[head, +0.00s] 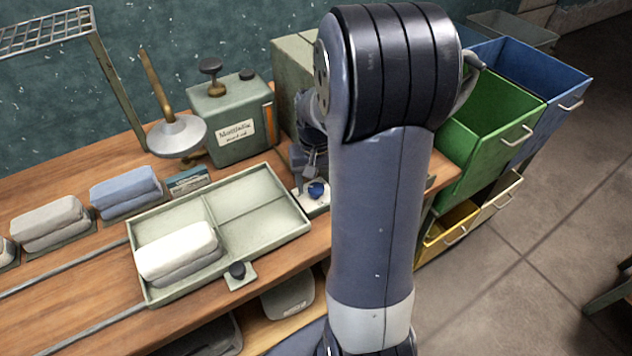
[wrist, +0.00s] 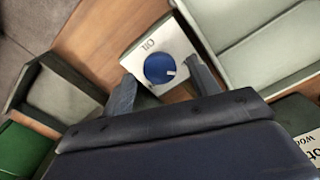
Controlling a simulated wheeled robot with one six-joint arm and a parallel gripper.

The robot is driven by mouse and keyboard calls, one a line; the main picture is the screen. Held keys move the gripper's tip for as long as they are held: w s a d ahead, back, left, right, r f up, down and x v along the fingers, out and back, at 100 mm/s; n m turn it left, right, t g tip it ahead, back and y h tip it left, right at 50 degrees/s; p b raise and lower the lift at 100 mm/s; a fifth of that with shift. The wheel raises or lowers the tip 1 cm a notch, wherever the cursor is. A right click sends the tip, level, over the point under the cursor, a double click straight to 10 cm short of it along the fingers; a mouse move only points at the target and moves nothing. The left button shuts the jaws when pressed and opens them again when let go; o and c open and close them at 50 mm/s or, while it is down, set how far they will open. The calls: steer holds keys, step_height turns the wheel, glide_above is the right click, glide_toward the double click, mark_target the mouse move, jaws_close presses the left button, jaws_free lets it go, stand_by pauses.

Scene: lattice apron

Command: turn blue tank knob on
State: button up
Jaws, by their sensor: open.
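The blue knob (head: 317,190) sits on a small white plate (head: 311,204) at the right end of the bench, beside the tray. My gripper (wrist: 163,90) is open, with one finger to each side of the knob's near edge, and nothing is held. In the head view my gripper (head: 311,166) shows only partly, just above the knob, and my arm hides part of the area.
A green-grey divided tray (head: 253,232) holding white folded cloth (head: 176,252) lies left of the knob. A labelled tank (head: 232,122) stands behind. Green (head: 490,140) and blue (head: 530,75) bins stand at right.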

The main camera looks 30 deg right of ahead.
steer(key=shift+f, duration=0.45)
steer(key=shift+c, duration=0.2)
steer(key=c, duration=1)
